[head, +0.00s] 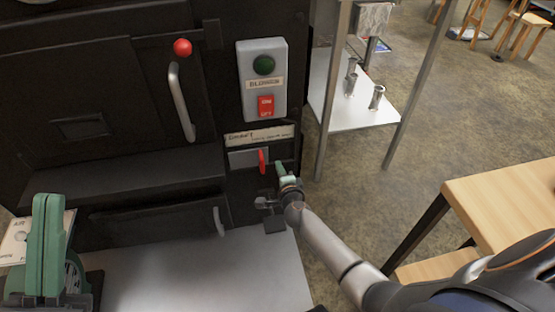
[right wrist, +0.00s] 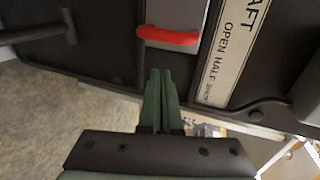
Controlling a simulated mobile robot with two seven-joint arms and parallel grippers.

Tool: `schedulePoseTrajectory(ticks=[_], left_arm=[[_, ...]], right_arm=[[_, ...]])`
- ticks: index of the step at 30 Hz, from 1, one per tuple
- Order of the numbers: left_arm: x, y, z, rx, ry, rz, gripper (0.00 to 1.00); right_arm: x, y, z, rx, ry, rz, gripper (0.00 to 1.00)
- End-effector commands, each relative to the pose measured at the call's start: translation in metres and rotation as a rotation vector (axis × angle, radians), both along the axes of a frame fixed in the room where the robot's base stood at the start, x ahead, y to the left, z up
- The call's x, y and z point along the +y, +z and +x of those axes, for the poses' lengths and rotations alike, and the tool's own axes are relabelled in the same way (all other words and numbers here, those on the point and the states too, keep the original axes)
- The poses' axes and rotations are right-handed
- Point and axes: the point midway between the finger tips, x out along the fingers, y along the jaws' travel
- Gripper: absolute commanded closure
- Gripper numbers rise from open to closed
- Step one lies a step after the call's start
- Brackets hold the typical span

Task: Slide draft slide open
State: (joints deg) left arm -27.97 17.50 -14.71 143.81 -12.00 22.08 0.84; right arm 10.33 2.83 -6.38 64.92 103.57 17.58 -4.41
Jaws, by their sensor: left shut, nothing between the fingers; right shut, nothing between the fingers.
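The draft slide is a grey plate (head: 241,158) with a red handle (head: 263,161), set low on the black evaporator front. Above it is a pale label strip (head: 260,135). In the right wrist view the red handle (right wrist: 168,37) lies just beyond the green fingertips, and the label (right wrist: 229,50) reads "OPEN HALF". My right gripper (head: 280,167) is shut and empty, just right of the red handle; it also shows in the right wrist view (right wrist: 160,73), apart from the handle. My left gripper (head: 46,197) is shut and empty at the lower left, away from the slide.
A blower switch box (head: 262,80) sits above the slide. A door with a grey bar handle (head: 181,102) and red knob (head: 182,47) is to the left. A shelf stand (head: 345,111) and wooden table (head: 510,200) stand right. A pale surface (head: 200,275) lies in front.

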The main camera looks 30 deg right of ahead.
Motion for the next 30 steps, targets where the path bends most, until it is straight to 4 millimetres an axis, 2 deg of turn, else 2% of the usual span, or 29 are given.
schedulePoseTrajectory(ticks=[3,13,30], left_arm=[[-0.001,0.012,0.000,0.000,-0.003,0.004,1.00],[-0.001,0.028,-0.001,-0.001,-0.004,0.007,1.00],[0.000,0.028,0.000,0.000,-0.001,0.002,1.00]], right_arm=[[0.003,0.006,-0.015,0.003,-0.001,0.001,1.00],[0.011,0.012,-0.050,0.002,-0.002,0.000,1.00],[0.016,0.008,-0.057,0.009,0.002,0.003,1.00]])
